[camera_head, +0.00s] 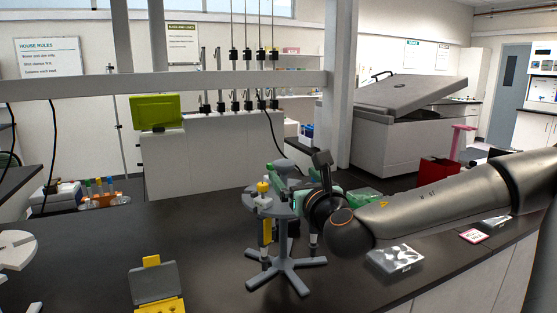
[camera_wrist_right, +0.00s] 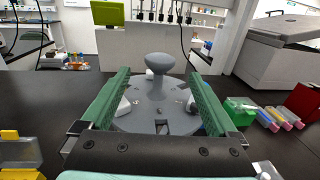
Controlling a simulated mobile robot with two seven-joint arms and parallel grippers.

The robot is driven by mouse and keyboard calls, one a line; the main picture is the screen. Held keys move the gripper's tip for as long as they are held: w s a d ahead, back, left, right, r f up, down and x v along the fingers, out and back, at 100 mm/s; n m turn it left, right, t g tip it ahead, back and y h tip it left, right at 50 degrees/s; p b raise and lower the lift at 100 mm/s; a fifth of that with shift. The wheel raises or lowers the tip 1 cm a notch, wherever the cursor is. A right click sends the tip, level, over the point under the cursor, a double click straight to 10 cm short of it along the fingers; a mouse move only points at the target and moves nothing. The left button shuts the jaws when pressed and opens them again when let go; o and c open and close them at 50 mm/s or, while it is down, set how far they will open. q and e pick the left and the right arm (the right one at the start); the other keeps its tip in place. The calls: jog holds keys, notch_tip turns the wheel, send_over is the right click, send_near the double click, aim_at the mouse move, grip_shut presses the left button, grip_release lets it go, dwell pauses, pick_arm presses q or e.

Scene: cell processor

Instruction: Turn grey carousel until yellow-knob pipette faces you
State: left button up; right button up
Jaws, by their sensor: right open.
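The grey carousel (camera_head: 284,212) stands on a star-shaped foot on the dark bench. The yellow-knob pipette (camera_head: 266,232) hangs upright on its near, slightly left side in the head view. The right wrist view shows the carousel's round top plate (camera_wrist_right: 150,120) and central knob (camera_wrist_right: 159,63). My right gripper (camera_wrist_right: 158,88) is open, with its green fingers on either side of the plate and knob. No clear contact shows. In the head view my right gripper (camera_head: 292,178) reaches in from the right and partly hides the carousel's far side. My left gripper is not in view.
A grey and yellow box (camera_head: 155,284) lies front left of the carousel. A patterned white box (camera_head: 396,258) lies to the right, under my right arm. A pale rack (camera_head: 14,248) stands at the left edge. Open bench lies left of the carousel.

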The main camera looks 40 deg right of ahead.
aim_at(280, 161)
jog(key=x, duration=1.1)
jog(key=shift+w+d+f+p, duration=0.1)
jog(key=shift+w+p, duration=0.05)
jog(key=shift+p, duration=0.25)
jog(key=shift+c, duration=0.3)
grip_shut()
